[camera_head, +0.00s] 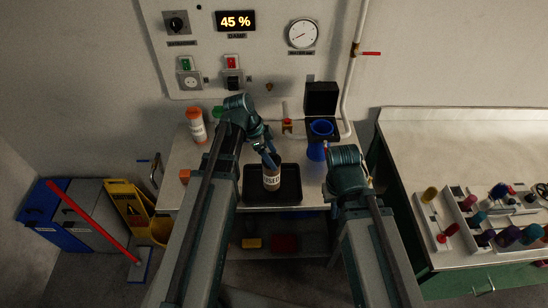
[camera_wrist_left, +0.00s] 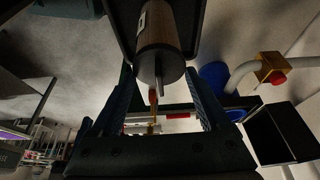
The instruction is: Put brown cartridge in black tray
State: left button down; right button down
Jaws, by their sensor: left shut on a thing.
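The brown cartridge (camera_head: 271,182), with a pale label, is upright over the middle of the black tray (camera_head: 252,198) in the head view. My left gripper (camera_head: 270,159) is shut on its upper end. In the left wrist view the cartridge (camera_wrist_left: 160,28) and its dark end cap lie between the two fingers of my left gripper (camera_wrist_left: 160,72), with the tray (camera_wrist_left: 121,22) beyond. I cannot tell whether the cartridge's base touches the tray floor. My right gripper (camera_head: 345,172) is at the tray's right; its fingers cannot be made out.
An orange-and-white container (camera_head: 196,125) stands at the back left of the bench. A blue funnel-like vessel (camera_head: 318,150) and an open black box (camera_head: 321,98) are at the back right. A wall panel (camera_head: 245,55) rises behind. A side bench (camera_head: 470,135) holds several coloured knobbed items.

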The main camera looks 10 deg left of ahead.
pick_arm(q)
jog(key=shift+a, duration=0.1)
jog(key=shift+f, duration=0.2)
grip_release()
jog(key=shift+r, duration=0.2)
